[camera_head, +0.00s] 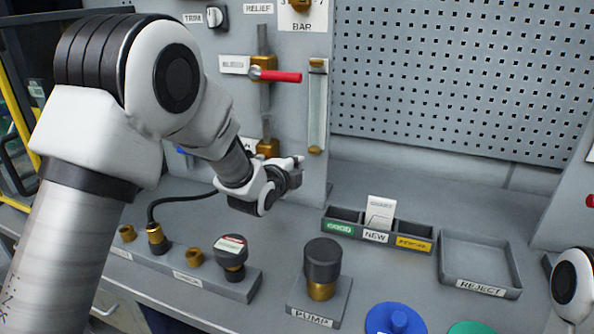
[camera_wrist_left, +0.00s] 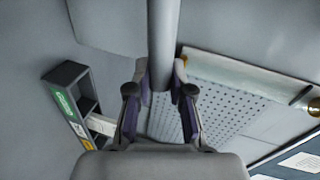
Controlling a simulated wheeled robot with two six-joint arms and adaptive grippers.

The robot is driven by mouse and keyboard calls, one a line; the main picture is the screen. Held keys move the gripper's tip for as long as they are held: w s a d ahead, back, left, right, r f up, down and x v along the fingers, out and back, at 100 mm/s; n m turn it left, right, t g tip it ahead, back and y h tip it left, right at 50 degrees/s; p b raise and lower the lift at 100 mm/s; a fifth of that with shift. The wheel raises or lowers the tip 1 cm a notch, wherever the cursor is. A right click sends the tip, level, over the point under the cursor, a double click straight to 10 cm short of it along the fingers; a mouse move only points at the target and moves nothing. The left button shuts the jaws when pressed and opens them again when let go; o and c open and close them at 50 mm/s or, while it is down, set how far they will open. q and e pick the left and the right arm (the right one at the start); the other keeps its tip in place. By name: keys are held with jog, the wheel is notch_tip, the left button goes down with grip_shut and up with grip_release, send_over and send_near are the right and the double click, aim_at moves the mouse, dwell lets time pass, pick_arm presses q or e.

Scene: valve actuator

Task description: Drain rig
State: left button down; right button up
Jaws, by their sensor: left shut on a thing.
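The rig's grey panel (camera_head: 297,120) carries a bleed valve with a red lever (camera_head: 275,75) that points right, and a brass fitting (camera_head: 268,148) lower on the same pipe. My left gripper (camera_head: 294,172) is in front of the panel's foot, just below and right of that fitting. In the left wrist view, its fingers (camera_wrist_left: 160,105) are closed around the lower end of a grey round bar (camera_wrist_left: 163,40). My arm and hand hide the bar in the head view, so I cannot tell what it belongs to. A sight glass (camera_head: 317,105) is right of the pipe.
A block with brass ports (camera_head: 194,257) and a black hose stands at the front left. A pump fitting (camera_head: 322,262), a three-part tray (camera_head: 342,214) and a reject tray (camera_head: 480,262) stand on the bench. A blue disc (camera_head: 395,318) lies at the front.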

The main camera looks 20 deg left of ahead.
pick_arm(q)
jog(key=shift+w+f+m+b, duration=0.1)
jog(key=shift+f+m+b, duration=0.35)
jog(key=shift+m+b, duration=0.1)
jog(key=c, duration=1.2)
grip_release()
jog(key=shift+o, duration=0.9)
jog(key=shift+w+a+f, duration=0.25)
jog(key=shift+w+f, duration=0.05)
jog(key=shift+f, duration=0.05)
jog(key=shift+s+d+r, duration=0.1)
jog(key=shift+s+r, duration=0.1)
jog(key=shift+s, duration=0.25)
jog(key=v, duration=1.1)
